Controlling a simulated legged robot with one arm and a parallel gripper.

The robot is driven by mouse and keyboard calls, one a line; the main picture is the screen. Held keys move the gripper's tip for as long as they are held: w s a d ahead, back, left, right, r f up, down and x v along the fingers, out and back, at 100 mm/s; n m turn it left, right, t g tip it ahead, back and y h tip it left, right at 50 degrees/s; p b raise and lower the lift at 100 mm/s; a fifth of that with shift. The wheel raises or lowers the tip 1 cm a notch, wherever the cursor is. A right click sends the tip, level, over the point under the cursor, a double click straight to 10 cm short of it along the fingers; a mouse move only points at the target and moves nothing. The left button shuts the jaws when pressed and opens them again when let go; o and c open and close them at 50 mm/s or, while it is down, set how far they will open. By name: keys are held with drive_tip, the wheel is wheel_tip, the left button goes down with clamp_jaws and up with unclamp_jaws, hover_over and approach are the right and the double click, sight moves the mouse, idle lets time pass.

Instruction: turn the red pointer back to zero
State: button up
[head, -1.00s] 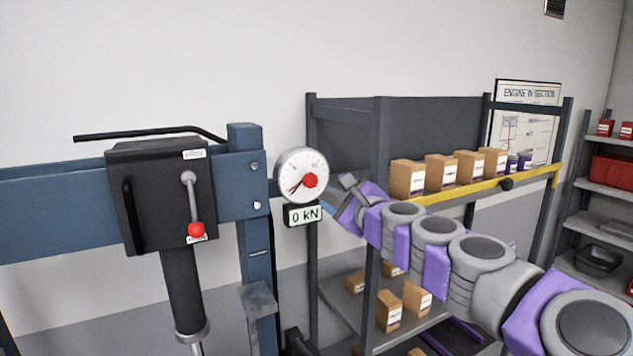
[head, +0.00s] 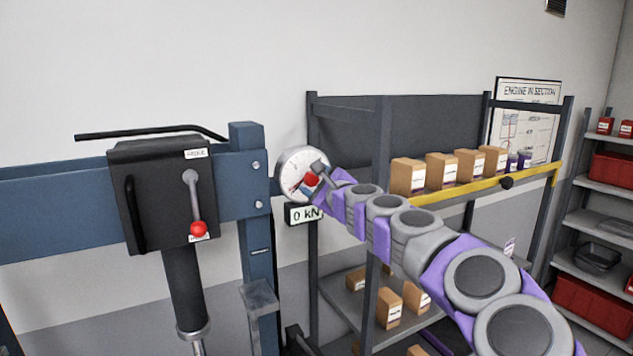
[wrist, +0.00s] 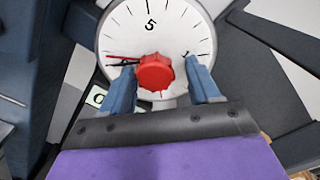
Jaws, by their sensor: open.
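The white dial gauge (head: 292,162) is mounted on the blue press frame, and it fills the top of the wrist view (wrist: 170,25). A red knob (wrist: 154,72) sits at its centre. A thin red pointer (wrist: 122,56) and a dark needle (wrist: 122,64) lie close together on the left side of the dial in the wrist view. My gripper (wrist: 162,82) is open, with one blue finger on each side of the red knob. I cannot tell whether either finger touches it. In the head view my gripper (head: 314,178) covers part of the dial.
A display reading 0 kN (head: 303,214) hangs under the dial. The blue press frame (head: 245,200) and a black box with a red-tipped lever (head: 196,205) are to the left. A shelf with several cardboard boxes (head: 408,176) stands close on the right.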

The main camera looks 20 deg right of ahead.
drive_tip(key=shift+a, duration=0.25)
drive_tip(key=shift+a+r, duration=0.1)
drive_tip(key=shift+a, duration=0.25)
drive_tip(key=shift+c, duration=1.4)
drive_tip(key=shift+d, duration=0.3)
drive_tip(key=c, duration=0.7)
drive_tip(key=shift+a, duration=0.1)
drive_tip(key=shift+c, duration=0.2)
drive_tip(key=shift+f, duration=0.25)
drive_tip(key=o, duration=1)
drive_tip(key=shift+r, duration=0.1)
